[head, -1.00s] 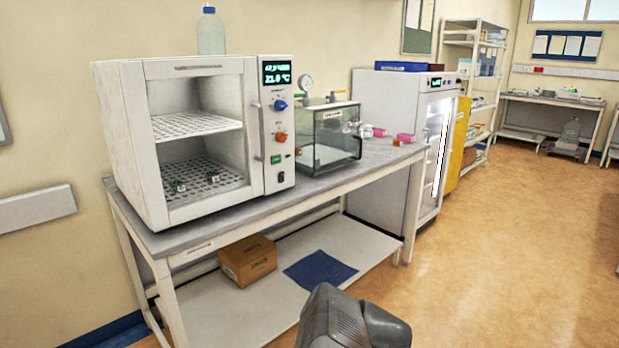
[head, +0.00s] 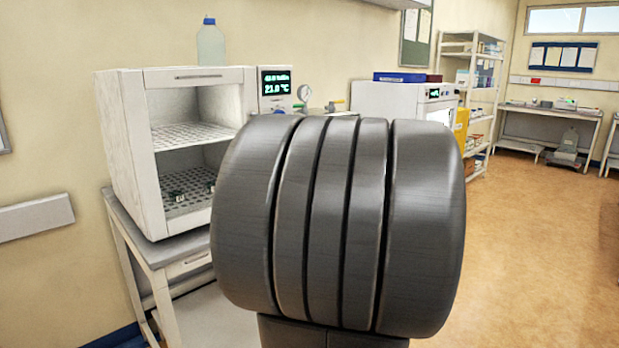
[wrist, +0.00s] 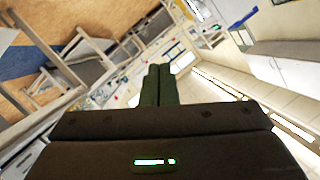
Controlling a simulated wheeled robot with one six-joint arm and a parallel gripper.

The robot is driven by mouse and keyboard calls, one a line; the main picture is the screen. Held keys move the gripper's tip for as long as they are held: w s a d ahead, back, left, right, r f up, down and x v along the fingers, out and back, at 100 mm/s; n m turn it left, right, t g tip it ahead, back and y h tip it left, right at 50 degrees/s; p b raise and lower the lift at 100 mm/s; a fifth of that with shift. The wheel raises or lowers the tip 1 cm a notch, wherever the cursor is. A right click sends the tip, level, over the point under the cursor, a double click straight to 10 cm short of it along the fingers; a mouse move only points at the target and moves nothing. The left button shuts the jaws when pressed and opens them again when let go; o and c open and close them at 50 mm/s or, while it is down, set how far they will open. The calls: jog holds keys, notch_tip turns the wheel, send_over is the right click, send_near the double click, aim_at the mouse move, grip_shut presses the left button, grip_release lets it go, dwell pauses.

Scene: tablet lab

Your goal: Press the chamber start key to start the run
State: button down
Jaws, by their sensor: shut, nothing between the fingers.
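The chamber (head: 118,150) is a white cabinet on the bench at the left in the head view, with an open-looking front and perforated shelves. Its display (head: 275,82) is lit and reads 21.0 °C on the lower line. The panel below the display, with its knobs and keys, is hidden behind my grey arm, so the start key is not visible now. My gripper (wrist: 158,68) shows in the wrist view with its two dark fingers together and empty, apart from any surface that I can make out.
A clear bottle with a blue cap (head: 210,45) stands on the chamber. A white cabinet (head: 385,97) with a blue tray (head: 399,77) on top stands further right. The floor (head: 535,225) at the right is clear. The wrist view is strongly tilted.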

jog(key=s+d+r+m+g+h, duration=0.2)
jog(key=d+m+h, duration=0.4)
jog(key=d+h, duration=0.3)
notch_tip(320, 180, up, 3)
jog(key=shift+s+d+f+g+h, duration=0.1)
jog(key=shift+s+d+g+h, duration=0.15)
jog(key=shift+d+g, duration=0.55)
jog(key=shift+w, duration=0.1)
